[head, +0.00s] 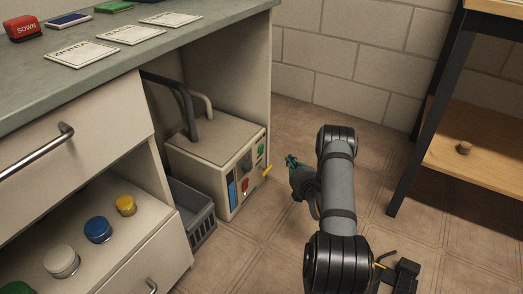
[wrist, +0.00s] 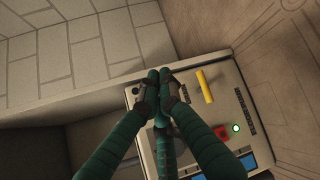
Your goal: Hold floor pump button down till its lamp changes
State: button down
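The floor pump (head: 205,138) is a beige box on the floor under the counter. In the wrist view the red button (wrist: 221,133) sits beside a lamp (wrist: 236,128) glowing green; the yellow lever (wrist: 204,86) is nearby.
A grey crate (head: 192,205) stands left of the pump. Hoses (head: 188,105) rise from the pump's top. An open drawer (head: 100,262) with several capped jars is at the left. A wooden shelf (head: 480,150) on dark legs stands right. The floor between is clear.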

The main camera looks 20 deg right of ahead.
aim_at(264, 148)
jog(key=w+a+b, duration=0.2)
jog(key=w+a, duration=0.3)
jog(key=w, duration=0.2)
jog(key=shift+a, duration=0.2)
dwell(0.4)
dwell(1.4)
jog(key=shift+w+a, duration=0.25)
jog(key=shift+w, duration=0.1)
jog(key=shift+w+a, duration=0.35)
dwell(1.9)
jog(key=shift+s+d, duration=0.55)
jog(key=shift+s, duration=0.15)
jog(key=shift+s+d+p, duration=0.3)
jog(key=shift+s+d, duration=0.5)
jog(key=shift+s, duration=0.2)
jog(key=shift+s+d+p, duration=0.25)
jog(key=shift+s+d, duration=0.5)
jog(key=shift+s, duration=0.25)
